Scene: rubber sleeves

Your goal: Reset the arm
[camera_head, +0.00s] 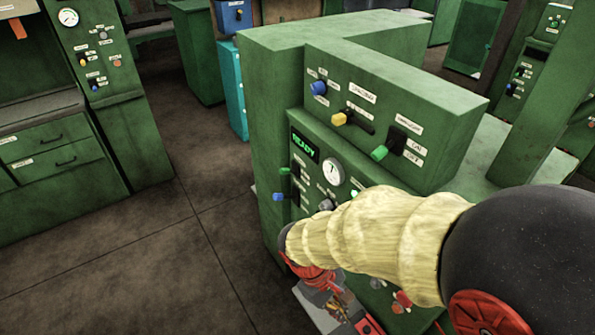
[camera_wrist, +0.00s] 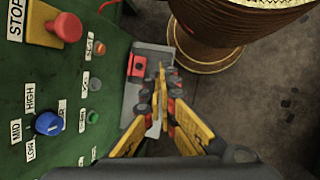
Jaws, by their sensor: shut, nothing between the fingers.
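My arm wears a cream ribbed sleeve (camera_head: 385,232) and reaches in from the right across the front of a green machine. My gripper (camera_head: 345,310) is low in the head view, beside the machine's front. In the wrist view my gripper's yellow and red fingers (camera_wrist: 160,88) come together at the tips, shut with nothing held. Behind the fingertips is a grey metal piece (camera_wrist: 140,60) with a red part on it. The sleeve hides part of the machine's lower panel in the head view.
The green machine (camera_head: 265,130) carries knobs, switches, a gauge and a READY display (camera_head: 306,146). In the wrist view, its panel with a red STOP button (camera_wrist: 68,27) and blue knob (camera_wrist: 48,123) lies close left of the fingers. Bare floor (camera_head: 150,265) is open at left.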

